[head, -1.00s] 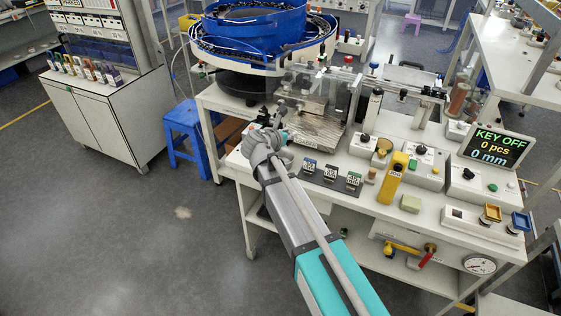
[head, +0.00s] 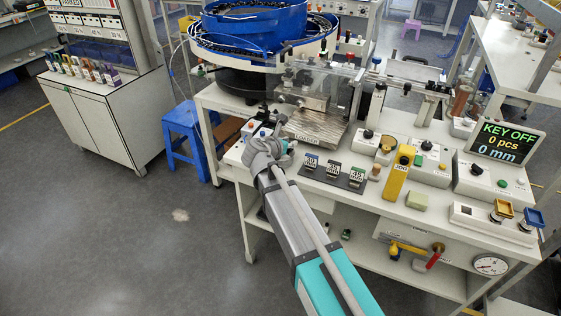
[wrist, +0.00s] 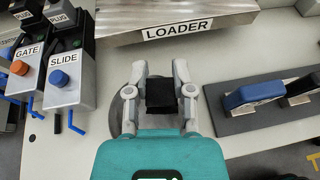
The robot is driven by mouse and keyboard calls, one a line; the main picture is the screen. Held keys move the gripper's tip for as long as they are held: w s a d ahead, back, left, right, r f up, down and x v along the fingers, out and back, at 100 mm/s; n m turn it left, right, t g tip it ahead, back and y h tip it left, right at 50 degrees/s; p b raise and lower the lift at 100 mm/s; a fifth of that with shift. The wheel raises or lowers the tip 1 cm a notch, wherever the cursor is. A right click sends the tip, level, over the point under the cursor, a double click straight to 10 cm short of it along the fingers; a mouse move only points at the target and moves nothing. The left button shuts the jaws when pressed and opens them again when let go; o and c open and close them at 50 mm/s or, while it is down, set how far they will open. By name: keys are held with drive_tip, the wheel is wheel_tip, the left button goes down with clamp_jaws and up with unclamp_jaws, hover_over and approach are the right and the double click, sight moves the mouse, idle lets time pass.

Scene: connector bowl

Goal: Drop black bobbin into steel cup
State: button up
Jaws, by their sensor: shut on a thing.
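My gripper (wrist: 160,95) is shut on the black bobbin (wrist: 162,98), a dark block between its two grey fingers in the wrist view. In the head view, my gripper (head: 266,147) is over the bench's left front part, in front of the loader plate, and the bobbin cannot be made out. A round grey metal rim (wrist: 117,112) shows beside and partly under the left finger in the wrist view. It looks like the steel cup, mostly hidden by my gripper. I cannot tell the bobbin's height above it.
The metal loader (wrist: 175,14) lies just beyond my gripper. The gate box (wrist: 27,72) and slide box (wrist: 68,82) stand to the left. The blue feeder bowl (head: 255,22) stands behind.

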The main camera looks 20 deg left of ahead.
drive_tip(key=shift+f, duration=0.2)
drive_tip(key=o, duration=0.9)
idle(0.5)
